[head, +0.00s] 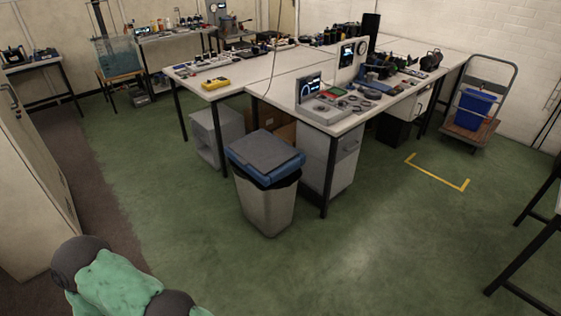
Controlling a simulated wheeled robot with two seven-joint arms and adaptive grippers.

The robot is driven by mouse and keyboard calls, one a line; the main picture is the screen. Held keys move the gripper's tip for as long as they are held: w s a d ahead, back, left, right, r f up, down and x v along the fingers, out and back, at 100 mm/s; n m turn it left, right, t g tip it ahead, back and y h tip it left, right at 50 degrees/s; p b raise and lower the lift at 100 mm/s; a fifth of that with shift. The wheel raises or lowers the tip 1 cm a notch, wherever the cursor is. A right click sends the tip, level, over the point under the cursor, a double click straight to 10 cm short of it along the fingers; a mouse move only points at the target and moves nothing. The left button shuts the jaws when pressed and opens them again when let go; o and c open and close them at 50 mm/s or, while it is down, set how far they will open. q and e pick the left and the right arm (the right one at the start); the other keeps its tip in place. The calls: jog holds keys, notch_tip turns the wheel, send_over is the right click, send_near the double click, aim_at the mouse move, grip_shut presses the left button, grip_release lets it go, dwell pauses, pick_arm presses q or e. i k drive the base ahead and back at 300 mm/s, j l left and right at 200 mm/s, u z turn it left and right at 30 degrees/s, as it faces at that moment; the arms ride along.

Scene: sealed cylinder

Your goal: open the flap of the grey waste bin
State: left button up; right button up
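The grey waste bin (265,208) stands on the green floor at the near corner of the workbench. Its body is light grey, with a black bag edge showing below a blue rim. The dark grey flap (264,152) lies on top and looks closed. My green and dark grey arm shows at the bottom left, well away from the bin. Neither of my grippers is in view.
White-topped workbenches (285,68) with tools and instruments stand behind the bin. A beige cabinet (32,185) stands at the left. A trolley with a blue crate (474,110) is at the right. The floor in front of the bin is clear.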

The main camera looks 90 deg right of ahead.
aim_at(263, 152)
jog(key=z, duration=2.6)
jog(key=i+j+u, duration=0.2)
jog(key=i, duration=1.2)
jog(key=i+j+u, duration=0.15)
jog(key=i, duration=1.2)
